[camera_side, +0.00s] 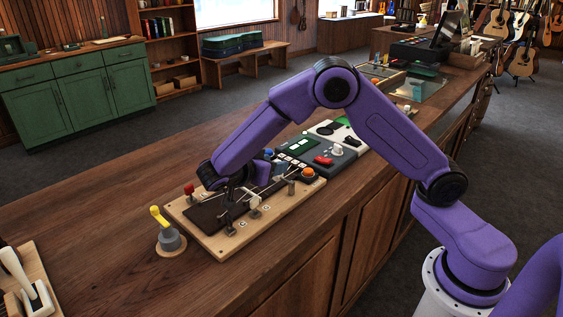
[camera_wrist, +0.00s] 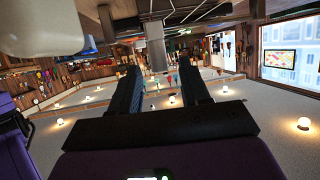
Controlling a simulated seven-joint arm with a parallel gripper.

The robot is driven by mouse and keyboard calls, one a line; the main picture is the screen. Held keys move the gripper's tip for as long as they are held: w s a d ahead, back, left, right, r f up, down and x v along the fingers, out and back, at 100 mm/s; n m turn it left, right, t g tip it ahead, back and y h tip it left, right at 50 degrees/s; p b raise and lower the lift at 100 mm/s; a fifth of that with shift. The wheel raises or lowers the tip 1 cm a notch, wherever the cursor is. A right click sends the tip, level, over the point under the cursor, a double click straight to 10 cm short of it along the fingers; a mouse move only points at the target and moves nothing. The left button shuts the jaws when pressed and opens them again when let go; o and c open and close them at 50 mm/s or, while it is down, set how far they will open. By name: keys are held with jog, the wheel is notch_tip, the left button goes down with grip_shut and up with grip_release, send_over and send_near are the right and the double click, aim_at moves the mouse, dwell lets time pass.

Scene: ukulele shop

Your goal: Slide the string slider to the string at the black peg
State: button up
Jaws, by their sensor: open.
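The wooden board (camera_side: 213,250) lies on the counter, with a dark inset panel (camera_side: 203,216) and thin strings or rods that are hard to make out. Coloured pegs or knobs stand around it: a red one (camera_side: 189,189) at the back left and an orange one (camera_side: 309,173) at the right. A small white piece (camera_side: 254,199) stands near the front edge; I cannot tell if it is the string slider. I cannot pick out the black peg. My gripper (camera_side: 229,207) is low over the board, left of the white piece. Its two dark fingers (camera_wrist: 160,92) are parted and empty in the wrist view.
A yellow-handled lever on a grey base (camera_side: 170,238) stands at the board's left. A dark panel with a red switch (camera_side: 324,160) and other panels sit behind to the right. A tool with a white handle (camera_side: 20,278) is at the lower left.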

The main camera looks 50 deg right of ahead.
jog(key=shift+x, duration=2.5)
jog(key=shift+s, duration=0.1)
